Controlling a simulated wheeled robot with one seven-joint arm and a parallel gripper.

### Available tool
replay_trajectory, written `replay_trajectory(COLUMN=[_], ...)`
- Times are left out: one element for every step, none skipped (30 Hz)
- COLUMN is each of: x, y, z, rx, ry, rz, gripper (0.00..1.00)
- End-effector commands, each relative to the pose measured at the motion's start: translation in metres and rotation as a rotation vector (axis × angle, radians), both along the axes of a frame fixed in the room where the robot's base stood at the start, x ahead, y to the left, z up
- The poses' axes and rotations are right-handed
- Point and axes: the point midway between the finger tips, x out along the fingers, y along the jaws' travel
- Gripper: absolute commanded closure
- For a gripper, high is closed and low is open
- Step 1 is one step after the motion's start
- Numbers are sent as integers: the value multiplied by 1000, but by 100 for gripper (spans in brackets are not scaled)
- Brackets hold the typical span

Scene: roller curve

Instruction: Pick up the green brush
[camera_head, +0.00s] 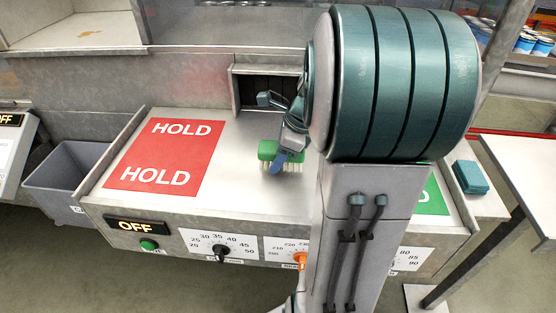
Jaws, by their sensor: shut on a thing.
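The green brush (267,150) has a green back and pale bristles pointing down. It is at the middle of the grey metal bench top, right of the red HOLD panel (165,155). My gripper (281,160) is at the brush from above, with a blue finger in front of its green back, and is shut on it. I cannot tell whether the bristles touch the bench top. My arm hides the bench to the right of the brush.
A dark opening (265,90) is in the wall behind the brush. Dials and a green button (148,245) are on the front panel. A grey bin (65,180) stands at the left. A teal block (470,177) lies at the right end. A white table (525,165) is beyond it.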

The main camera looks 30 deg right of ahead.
Motion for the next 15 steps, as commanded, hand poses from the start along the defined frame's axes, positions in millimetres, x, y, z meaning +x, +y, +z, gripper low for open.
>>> replay_trajectory(x=[1,1,1,1,4,8,10,13,16,18,21,24,26,27,30], y=[0,0,0,-2,-10,-19,-26,-32,-40,-46,-52,-60,-65,-70,-76], z=[9,15,24,30,31,36,40,44,49,53,57,62,65,68,73], rx=[-3,-2,-3,-3,-2,-2,-2,-2,-2,-2,-2,-1,-3,-2,-1], ry=[-4,-5,-6,-6,-2,-2,-1,-2,-1,-1,-2,-2,-2,-1,-1], rz=[2,1,0,0,-3,-3,-3,-4,-4,-4,-3,-3,-2,-2,-2], gripper=[79,79,79,79,79,79,79,79,79,79,79,79,79,79,79])
